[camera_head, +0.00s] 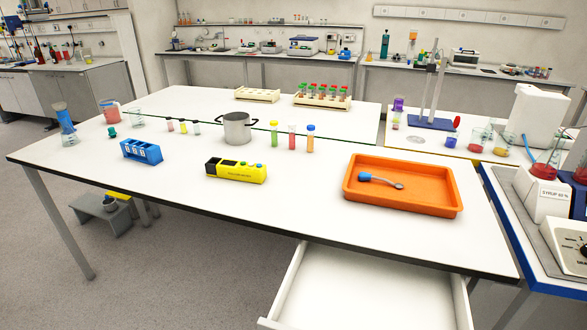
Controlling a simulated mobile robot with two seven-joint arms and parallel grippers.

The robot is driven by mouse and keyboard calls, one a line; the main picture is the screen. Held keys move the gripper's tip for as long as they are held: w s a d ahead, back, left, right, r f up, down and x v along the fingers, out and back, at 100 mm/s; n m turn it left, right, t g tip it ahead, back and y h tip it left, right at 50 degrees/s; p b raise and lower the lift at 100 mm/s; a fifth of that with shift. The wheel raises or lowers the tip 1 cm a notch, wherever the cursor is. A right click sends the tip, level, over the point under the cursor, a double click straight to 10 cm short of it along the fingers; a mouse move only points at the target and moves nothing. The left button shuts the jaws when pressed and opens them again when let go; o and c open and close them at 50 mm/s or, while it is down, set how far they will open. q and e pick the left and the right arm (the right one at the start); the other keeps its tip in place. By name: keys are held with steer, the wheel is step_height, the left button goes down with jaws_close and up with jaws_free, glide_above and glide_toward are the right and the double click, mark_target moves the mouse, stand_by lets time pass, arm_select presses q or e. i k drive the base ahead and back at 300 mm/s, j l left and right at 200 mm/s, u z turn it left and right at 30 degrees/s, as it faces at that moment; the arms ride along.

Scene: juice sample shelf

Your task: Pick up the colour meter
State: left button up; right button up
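A yellow device with dark parts at its left end, which looks like the colour meter (240,173), lies on the white table (290,215) near its front edge, left of centre. It lies flat, with its long side running left to right, and nothing touches it. Neither of my grippers shows in the head view.
A blue rack (141,152) stands left of the meter. A steel pot (237,128) and several coloured tubes stand behind it. An orange tray (402,202) with a blue-handled spoon (380,180) lies to the right. An open drawer (370,288) juts out below the table front.

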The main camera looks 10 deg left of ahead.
mark_target(215, 167)
steer(key=j+z, duration=0.2)
steer(key=z, duration=0.15)
steer(key=j+z, duration=0.45)
steer(key=z, duration=0.25)
steer(key=k+j+z, duration=0.15)
steer(key=j+z, duration=0.15)
steer(key=k+j+z, duration=0.15)
steer(key=j+z, duration=0.15)
steer(key=j, duration=0.2)
steer(key=k+j+z, duration=0.2)
steer(key=j, duration=0.2)
steer(key=k+j+z, duration=0.2)
steer(key=k+j, duration=0.7)
steer(key=j, duration=0.15)
steer(key=k+j+z, duration=0.1)
steer(key=k+j, duration=0.6)
steer(key=j, duration=0.15)
